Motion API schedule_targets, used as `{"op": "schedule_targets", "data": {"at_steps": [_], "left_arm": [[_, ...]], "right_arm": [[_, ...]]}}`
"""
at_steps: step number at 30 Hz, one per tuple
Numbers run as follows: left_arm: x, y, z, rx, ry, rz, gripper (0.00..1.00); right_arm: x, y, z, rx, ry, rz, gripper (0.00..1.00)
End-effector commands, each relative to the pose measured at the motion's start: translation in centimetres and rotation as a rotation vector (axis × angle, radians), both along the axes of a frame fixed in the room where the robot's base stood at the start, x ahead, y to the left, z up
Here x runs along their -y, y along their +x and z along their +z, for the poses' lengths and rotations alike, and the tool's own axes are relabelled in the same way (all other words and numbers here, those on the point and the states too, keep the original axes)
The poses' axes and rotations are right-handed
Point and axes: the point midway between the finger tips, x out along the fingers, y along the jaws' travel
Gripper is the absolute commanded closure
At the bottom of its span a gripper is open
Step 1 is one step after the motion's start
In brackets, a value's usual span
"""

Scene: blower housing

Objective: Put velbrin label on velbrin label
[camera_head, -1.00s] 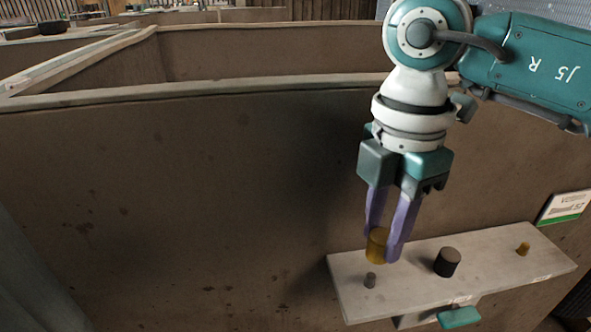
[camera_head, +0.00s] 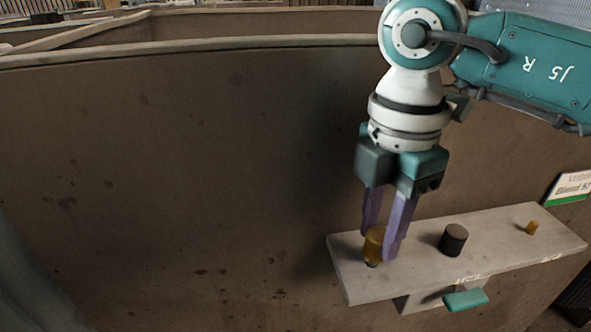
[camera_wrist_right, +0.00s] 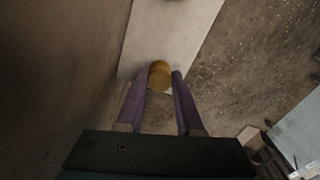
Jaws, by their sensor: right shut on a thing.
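My right gripper (camera_head: 383,250) points down over the left end of a pale grey shelf (camera_head: 410,282). Its purple fingers are shut on a yellow-brown cylinder (camera_head: 374,243), which is upright. The cylinder also shows between the fingers in the right wrist view (camera_wrist_right: 160,75). A small dark peg (camera_head: 371,264) shows just under the cylinder; I cannot tell whether they touch. A black cylinder (camera_head: 453,241) stands mid-shelf and a small brass peg (camera_head: 532,228) near the right end. Small white labels (camera_head: 470,280) on the shelf's front edge are too small to read. My left gripper is not in view.
A teal piece (camera_head: 465,300) juts out below the shelf. A tall brown wall (camera_head: 180,170) stands behind and to the left. A white and green sign (camera_head: 569,188) is at the right, its text hard to read. The shelf between the black cylinder and brass peg is clear.

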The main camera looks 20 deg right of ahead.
Motion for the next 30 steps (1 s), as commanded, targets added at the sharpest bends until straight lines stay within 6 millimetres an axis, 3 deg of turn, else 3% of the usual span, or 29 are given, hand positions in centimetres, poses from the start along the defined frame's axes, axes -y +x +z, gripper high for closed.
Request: {"op": "schedule_targets", "data": {"at_steps": [21, 22, 30], "left_arm": [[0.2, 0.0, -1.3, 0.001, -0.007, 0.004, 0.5], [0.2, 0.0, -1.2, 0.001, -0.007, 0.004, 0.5], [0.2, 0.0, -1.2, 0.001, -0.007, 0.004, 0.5]], "right_arm": [[0.0, 0.0, -1.8, 0.0, 0.0, 0.0, 1.0], [0.0, 0.0, -1.8, 0.0, 0.0, 0.0, 0.63], [0.0, 0.0, -1.7, 0.0, 0.0, 0.0, 0.33]]}}
